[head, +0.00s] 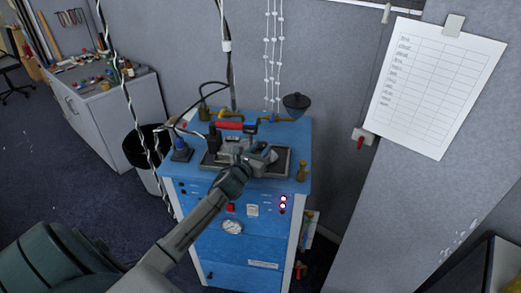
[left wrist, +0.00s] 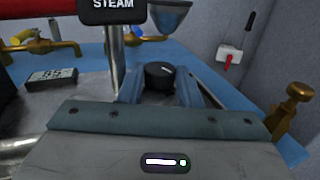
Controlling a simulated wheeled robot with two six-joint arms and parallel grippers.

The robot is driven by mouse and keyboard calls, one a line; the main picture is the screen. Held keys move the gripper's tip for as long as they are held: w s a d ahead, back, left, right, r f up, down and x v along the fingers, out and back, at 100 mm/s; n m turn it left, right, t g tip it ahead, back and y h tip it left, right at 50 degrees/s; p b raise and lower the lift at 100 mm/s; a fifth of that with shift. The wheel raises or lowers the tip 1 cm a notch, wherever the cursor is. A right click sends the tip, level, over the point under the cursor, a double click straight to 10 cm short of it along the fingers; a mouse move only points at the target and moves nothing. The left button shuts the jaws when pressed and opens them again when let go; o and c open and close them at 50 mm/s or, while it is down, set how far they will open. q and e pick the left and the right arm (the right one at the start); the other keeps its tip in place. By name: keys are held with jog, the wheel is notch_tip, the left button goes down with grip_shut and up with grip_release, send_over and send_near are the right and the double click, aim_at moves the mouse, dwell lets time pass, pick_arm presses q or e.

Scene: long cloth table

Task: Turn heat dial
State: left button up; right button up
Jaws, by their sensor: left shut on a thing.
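A round black heat dial (left wrist: 159,74) with a pale pointer mark shows in the left wrist view, between the two fingers of my left gripper (left wrist: 161,88). The fingers are shut on it from both sides. Its pointer slants toward the upper right. In the head view my left gripper (head: 262,154) is over the top of the blue machine (head: 190,172), beside the red-handled iron (head: 230,125). The dial cannot be made out there behind the gripper. My right gripper is not in view.
A small digital display (left wrist: 52,76) lies left of the dial, and a black block marked STEAM (left wrist: 112,8) overhangs behind it. A brass fitting (left wrist: 289,104) stands to the right. A waste bin (head: 147,146) and hanging cables are left of the machine.

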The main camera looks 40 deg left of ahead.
pick_arm(q)
jog(key=shift+f, duration=0.1)
jog(key=o, duration=0.7)
jog(key=shift+s, duration=0.15)
jog(key=shift+s+b, duration=0.25)
jog(key=shift+b, duration=0.05)
jog(key=s+b, duration=0.1)
jog(key=s, duration=0.1)
jog(key=s+b, duration=0.2)
jog(key=s, duration=0.1)
jog(key=s+d+b, duration=0.1)
jog(key=s, duration=0.2)
jog(key=shift+s+f, duration=0.15)
jog(key=shift+s, duration=0.1)
jog(key=shift+s+d+r+b, duration=0.1)
jog(key=shift+s+b, duration=0.15)
jog(key=shift+s, duration=0.15)
jog(key=shift+s+d+r+b, duration=0.1)
jog(key=shift+s+b, duration=0.1)
jog(key=shift+s, duration=0.15)
jog(key=shift+a, duration=0.1)
